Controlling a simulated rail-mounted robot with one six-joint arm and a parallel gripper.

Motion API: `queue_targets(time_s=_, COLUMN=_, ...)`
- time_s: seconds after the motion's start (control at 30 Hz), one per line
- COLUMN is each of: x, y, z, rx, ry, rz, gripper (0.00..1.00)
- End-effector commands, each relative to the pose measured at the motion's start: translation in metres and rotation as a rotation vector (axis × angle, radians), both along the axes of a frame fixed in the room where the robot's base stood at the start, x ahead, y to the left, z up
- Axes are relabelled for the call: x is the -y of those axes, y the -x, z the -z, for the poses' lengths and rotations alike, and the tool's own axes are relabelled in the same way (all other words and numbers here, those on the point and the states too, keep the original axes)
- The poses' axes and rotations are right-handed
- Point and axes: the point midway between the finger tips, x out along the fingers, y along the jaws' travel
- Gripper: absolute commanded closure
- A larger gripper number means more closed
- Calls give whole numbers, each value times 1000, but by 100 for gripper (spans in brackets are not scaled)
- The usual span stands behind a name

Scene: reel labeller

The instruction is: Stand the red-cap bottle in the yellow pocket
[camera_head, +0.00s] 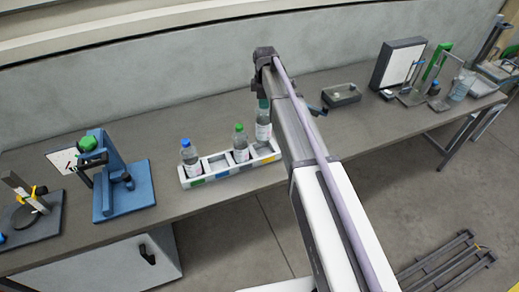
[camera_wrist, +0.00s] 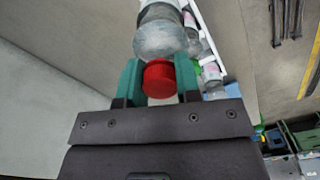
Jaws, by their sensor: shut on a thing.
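My gripper (camera_wrist: 160,82) is shut on the red cap (camera_wrist: 159,80) of a clear bottle (camera_wrist: 160,35). In the head view this bottle (camera_head: 263,122) hangs upright below my gripper, by the right end of a white rack (camera_head: 233,174). The arm partly hides it, and its cap is not clear there. The rack has a row of pockets with small coloured marks along its front. A blue-cap bottle (camera_head: 189,155) stands at its left end and a green-cap bottle (camera_head: 240,145) stands further right. I cannot tell whether the held bottle's base touches the rack.
A blue device (camera_head: 122,190) with a green knob stands left of the rack. A dark box (camera_head: 341,95) and a white-faced panel (camera_head: 398,64) stand to the right on the bench (camera_head: 150,120). The wall runs behind. The bench behind the rack is clear.

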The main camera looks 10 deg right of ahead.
Motion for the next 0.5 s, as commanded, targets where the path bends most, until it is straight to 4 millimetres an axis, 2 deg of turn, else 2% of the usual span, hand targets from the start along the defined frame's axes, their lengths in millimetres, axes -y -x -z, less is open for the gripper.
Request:
queue_targets(time_s=0.03, x=1, y=0, z=15, rx=0, ry=0, rz=1, gripper=100)
queue_targets(time_s=0.2, x=1, y=0, z=57, rx=0, ry=0, rz=1, gripper=100)
queue_targets(time_s=0.27, x=1, y=0, z=64, rx=0, ry=0, rz=1, gripper=100)
queue_targets(time_s=0.4, x=1, y=0, z=62, rx=0, ry=0, rz=1, gripper=100)
queue_targets(time_s=0.5, x=1, y=0, z=77, rx=0, ry=0, rz=1, gripper=100)
